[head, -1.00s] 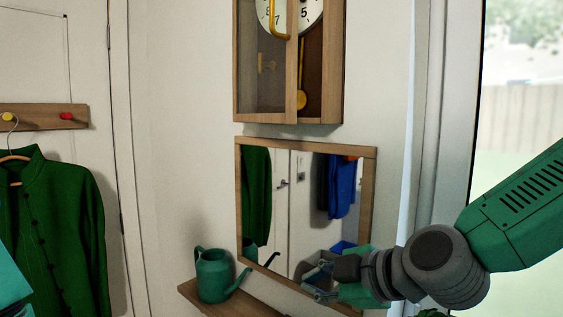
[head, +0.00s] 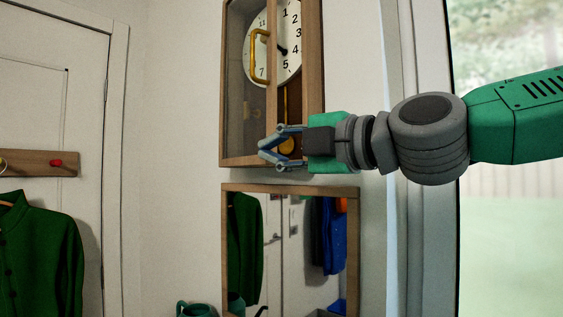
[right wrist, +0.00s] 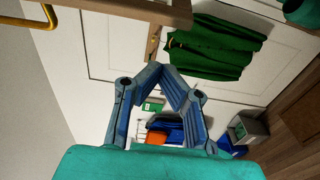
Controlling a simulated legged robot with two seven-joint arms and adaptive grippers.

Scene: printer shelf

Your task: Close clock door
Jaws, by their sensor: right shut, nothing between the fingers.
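The wooden wall clock (head: 312,60) hangs above the mirror. Its glazed door (head: 241,110) stands ajar, with its free edge away from the right side of the case. A yellow handle (head: 254,57) is on the door; it also shows at the top left of the right wrist view (right wrist: 47,14). The white dial (head: 290,25) and part of the pendulum (head: 286,146) show. My right gripper (head: 263,150) is shut and empty, in front of the clock's lower part and below the handle. I cannot tell whether it touches the door. My left gripper is out of view.
A framed mirror (head: 290,188) hangs below the clock. A green jacket (head: 40,255) hangs at the left under a peg rail (head: 38,163). A green watering can (head: 195,309) shows at the bottom. A window (head: 510,220) is at the right. The wall left of the clock is bare.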

